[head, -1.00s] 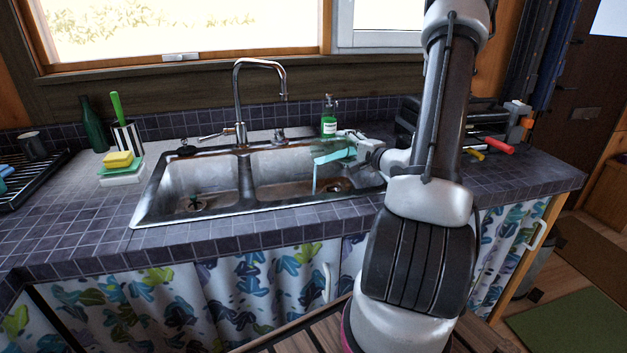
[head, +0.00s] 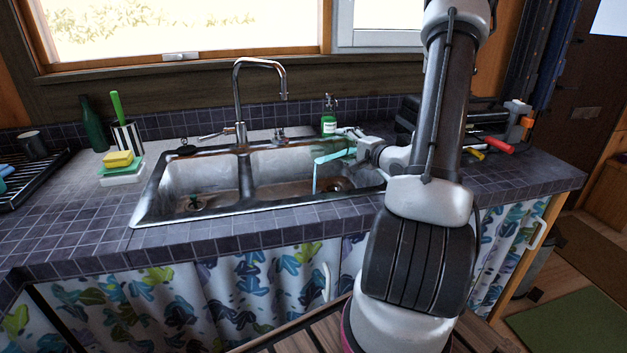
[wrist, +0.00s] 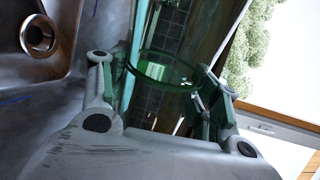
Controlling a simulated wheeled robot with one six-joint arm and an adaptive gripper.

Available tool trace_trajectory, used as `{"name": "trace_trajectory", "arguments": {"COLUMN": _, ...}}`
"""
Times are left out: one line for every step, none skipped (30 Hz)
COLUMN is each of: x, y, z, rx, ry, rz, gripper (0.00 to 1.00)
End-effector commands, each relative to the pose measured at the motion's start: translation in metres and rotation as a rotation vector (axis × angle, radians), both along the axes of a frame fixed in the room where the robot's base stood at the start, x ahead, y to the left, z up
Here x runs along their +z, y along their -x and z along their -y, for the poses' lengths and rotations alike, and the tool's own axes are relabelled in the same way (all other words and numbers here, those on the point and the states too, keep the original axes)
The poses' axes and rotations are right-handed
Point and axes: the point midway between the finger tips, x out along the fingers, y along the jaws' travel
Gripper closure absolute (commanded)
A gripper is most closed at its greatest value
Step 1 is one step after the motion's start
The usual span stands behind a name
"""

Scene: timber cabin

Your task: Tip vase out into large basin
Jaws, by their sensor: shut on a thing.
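The vase (wrist: 168,70) is clear green glass, held over the right basin. In the head view it is hard to make out, tipped well over with its mouth to the left. Turquoise liquid (head: 335,156) lies along it and falls from the mouth in a thin stream (head: 314,178). My gripper (head: 350,138) is shut on the vase; the wrist view shows its fingers (wrist: 155,78) on either side of the glass. The large basin (head: 290,167) is the right, wider bowl of the steel sink. The stream comes down inside it, left of the drain.
The smaller basin (head: 190,180) is on the left. A tall faucet (head: 238,100) rises behind the divider. A green soap bottle (head: 329,118) stands close behind the vase. Yellow sponge (head: 118,159), brush holder (head: 127,136) and green bottle (head: 94,125) are at left. Tools (head: 490,145) lie at right.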

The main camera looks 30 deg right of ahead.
Motion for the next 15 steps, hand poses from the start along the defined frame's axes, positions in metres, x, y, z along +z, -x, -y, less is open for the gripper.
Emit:
{"name": "trace_trajectory", "arguments": {"x": 0.0010, "y": -0.0001, "z": -0.0001, "rx": 0.001, "ry": 0.004, "rz": 0.001, "gripper": 0.81}}
{"name": "trace_trajectory", "arguments": {"x": 0.0013, "y": -0.0002, "z": -0.0002, "rx": 0.000, "ry": 0.006, "rz": 0.002, "gripper": 0.81}}
{"name": "trace_trajectory", "arguments": {"x": 0.0015, "y": -0.0002, "z": -0.0003, "rx": 0.000, "ry": 0.009, "rz": 0.003, "gripper": 0.81}}
{"name": "trace_trajectory", "arguments": {"x": 0.0017, "y": -0.0002, "z": -0.0004, "rx": 0.000, "ry": 0.010, "rz": 0.003, "gripper": 0.81}}
{"name": "trace_trajectory", "arguments": {"x": 0.0019, "y": -0.0001, "z": -0.0005, "rx": 0.000, "ry": 0.012, "rz": 0.003, "gripper": 0.81}}
{"name": "trace_trajectory", "arguments": {"x": 0.0022, "y": -0.0002, "z": -0.0005, "rx": 0.000, "ry": 0.015, "rz": 0.003, "gripper": 0.81}}
{"name": "trace_trajectory", "arguments": {"x": 0.0024, "y": -0.0002, "z": -0.0006, "rx": 0.000, "ry": 0.017, "rz": 0.003, "gripper": 0.81}}
{"name": "trace_trajectory", "arguments": {"x": 0.0027, "y": -0.0001, "z": -0.0007, "rx": 0.000, "ry": 0.019, "rz": 0.003, "gripper": 0.81}}
{"name": "trace_trajectory", "arguments": {"x": 0.0029, "y": -0.0001, "z": -0.0008, "rx": 0.000, "ry": 0.021, "rz": 0.004, "gripper": 0.81}}
{"name": "trace_trajectory", "arguments": {"x": 0.0031, "y": -0.0001, "z": -0.0009, "rx": 0.000, "ry": 0.023, "rz": 0.004, "gripper": 0.81}}
{"name": "trace_trajectory", "arguments": {"x": 0.0034, "y": -0.0001, "z": -0.0010, "rx": 0.000, "ry": 0.025, "rz": 0.004, "gripper": 0.81}}
{"name": "trace_trajectory", "arguments": {"x": 0.0036, "y": -0.0001, "z": -0.0012, "rx": 0.000, "ry": 0.028, "rz": 0.003, "gripper": 0.81}}
{"name": "trace_trajectory", "arguments": {"x": 0.0038, "y": -0.0001, "z": -0.0013, "rx": 0.000, "ry": 0.030, "rz": 0.003, "gripper": 0.81}}
{"name": "trace_trajectory", "arguments": {"x": 0.0041, "y": 0.0000, "z": -0.0014, "rx": 0.000, "ry": 0.032, "rz": 0.003, "gripper": 0.81}}
{"name": "trace_trajectory", "arguments": {"x": 0.0044, "y": -0.0001, "z": -0.0016, "rx": 0.000, "ry": 0.035, "rz": 0.004, "gripper": 0.81}}
